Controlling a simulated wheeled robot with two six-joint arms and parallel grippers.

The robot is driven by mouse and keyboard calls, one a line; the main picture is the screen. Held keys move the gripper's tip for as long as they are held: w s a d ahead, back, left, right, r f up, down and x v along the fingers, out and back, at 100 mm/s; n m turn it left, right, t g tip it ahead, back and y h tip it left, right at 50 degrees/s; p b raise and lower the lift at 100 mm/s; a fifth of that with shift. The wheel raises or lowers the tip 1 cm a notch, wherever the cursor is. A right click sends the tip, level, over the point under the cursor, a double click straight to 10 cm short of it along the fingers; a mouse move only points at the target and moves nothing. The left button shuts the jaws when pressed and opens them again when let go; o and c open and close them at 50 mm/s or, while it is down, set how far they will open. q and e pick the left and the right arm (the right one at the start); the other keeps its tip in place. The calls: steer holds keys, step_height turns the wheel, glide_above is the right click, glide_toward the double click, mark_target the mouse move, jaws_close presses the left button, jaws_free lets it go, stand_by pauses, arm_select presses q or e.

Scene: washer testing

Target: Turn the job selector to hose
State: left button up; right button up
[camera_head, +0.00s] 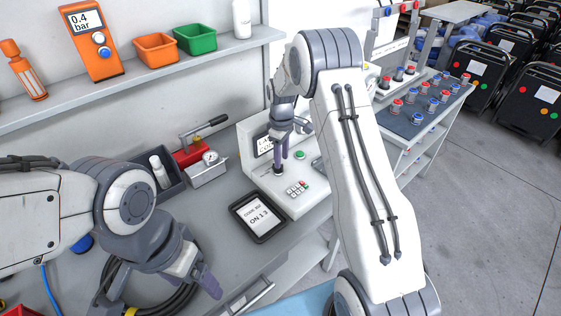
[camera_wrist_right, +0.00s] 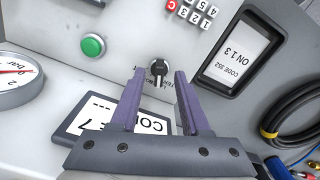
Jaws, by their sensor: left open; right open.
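The job selector, a small black knob (camera_wrist_right: 158,68), sits on the pale test panel (camera_head: 305,203). In the right wrist view it appears between the fingertips of my open right gripper (camera_wrist_right: 159,73), with one purple finger on each side; I see no clear contact. The lettering by the knob is partly visible and unreadable. In the head view my right gripper (camera_head: 280,152) points down at the panel, with the knob (camera_head: 278,169) at its tips. My left gripper (camera_head: 207,283) is open and empty over the bench's front left.
The panel carries a green button (camera_wrist_right: 92,45), a keypad (camera_wrist_right: 193,12) and a display (camera_wrist_right: 95,116). A tablet (camera_head: 258,216) reading "CODE 352, ON 1 3" lies beside it. A gauge (camera_wrist_right: 22,80) and black hose (camera_head: 160,290) are also nearby.

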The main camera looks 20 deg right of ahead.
steer(key=shift+f, duration=1.55)
jaws_close()
steer(key=shift+a, duration=0.25)
steer(key=shift+d, duration=0.2)
steer(key=shift+m, duration=0.4)
steer(key=m, duration=0.3)
steer(key=shift+s+a+m, duration=0.1)
steer(key=shift+a+m, duration=0.15)
steer(key=shift+m, duration=0.05)
steer(key=shift+a+m, duration=0.15)
steer(key=shift+m, duration=1.55)
